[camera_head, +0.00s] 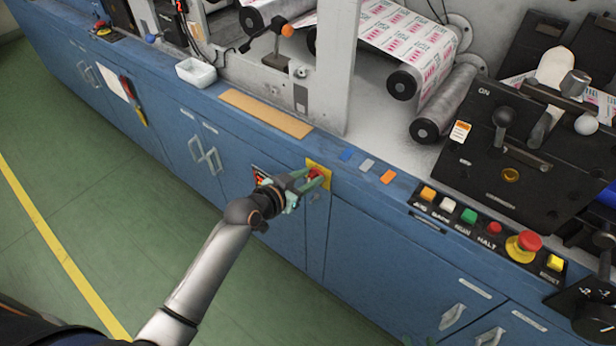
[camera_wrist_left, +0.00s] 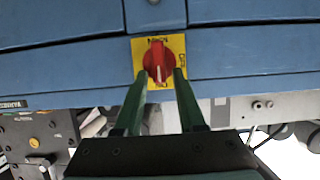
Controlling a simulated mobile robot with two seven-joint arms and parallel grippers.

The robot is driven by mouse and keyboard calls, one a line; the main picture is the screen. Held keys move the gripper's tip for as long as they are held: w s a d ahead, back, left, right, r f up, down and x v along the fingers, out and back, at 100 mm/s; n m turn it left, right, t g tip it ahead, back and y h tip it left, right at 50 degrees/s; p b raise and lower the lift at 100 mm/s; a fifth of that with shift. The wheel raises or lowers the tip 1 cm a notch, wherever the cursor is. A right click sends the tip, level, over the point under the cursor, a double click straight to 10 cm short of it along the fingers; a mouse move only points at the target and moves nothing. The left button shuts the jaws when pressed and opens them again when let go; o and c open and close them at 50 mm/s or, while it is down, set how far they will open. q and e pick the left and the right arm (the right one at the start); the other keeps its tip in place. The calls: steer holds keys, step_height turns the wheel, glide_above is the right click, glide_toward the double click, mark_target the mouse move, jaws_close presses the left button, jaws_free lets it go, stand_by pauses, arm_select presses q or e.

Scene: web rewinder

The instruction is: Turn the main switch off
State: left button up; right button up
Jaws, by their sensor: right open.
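The main switch is a red rotary knob (camera_wrist_left: 157,60) on a yellow plate (camera_wrist_left: 176,42) in the cabinet front. It also shows in the head view, where the red knob (camera_head: 316,174) is partly covered by my gripper. In the wrist view a pale mark on the knob points down the picture. My left gripper (camera_head: 304,181) is at the switch. Its green fingers (camera_wrist_left: 162,76) stand apart on either side of the knob's lower part; I cannot tell whether they touch it. Green tips of my right gripper (camera_head: 418,341) just show at the head view's bottom edge, apart.
A button row with a red emergency stop (camera_head: 527,241) lies right of the switch. Colored tags (camera_head: 367,165) and a wooden strip (camera_head: 266,114) lie on the ledge above. Blue cabinet doors (camera_head: 390,255) have protruding handles (camera_head: 452,316). The green floor (camera_head: 90,190) is clear.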

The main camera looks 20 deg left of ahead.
arm_select(q)
jaws_close()
